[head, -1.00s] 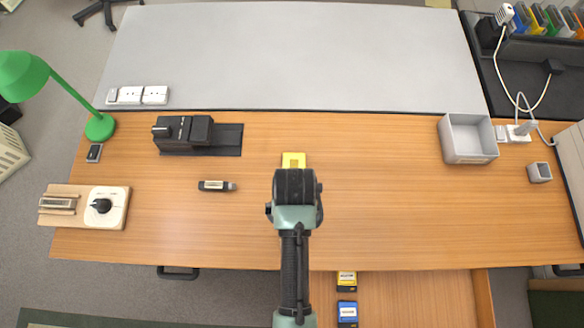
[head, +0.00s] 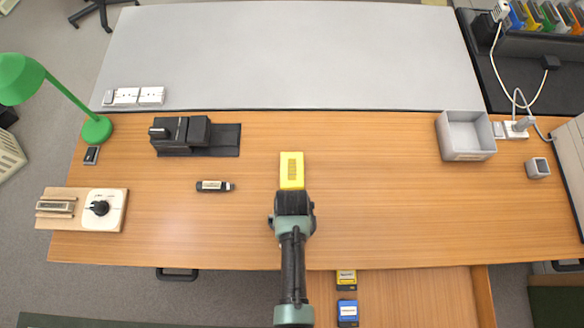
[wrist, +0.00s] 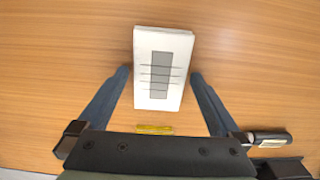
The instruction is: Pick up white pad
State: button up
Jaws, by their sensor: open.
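The white pad (wrist: 145,65) lies on the wooden desk in the wrist view, with a grey bar and thin dark lines on its top. My gripper (wrist: 160,75) is open above it, one finger at each long side, the right finger close to the pad's edge. I cannot tell how high the fingertips are above the desk. In the head view my gripper (head: 294,203) and arm hide the white pad, and the fingertips do not show.
A yellow pad (head: 291,171) lies just beyond my gripper; its edge shows in the wrist view (wrist: 155,129). A black stapler-like device (head: 185,134), a small dark stick (head: 214,186) and a grey bin (head: 467,137) stand farther off.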

jog(key=c, duration=1.5)
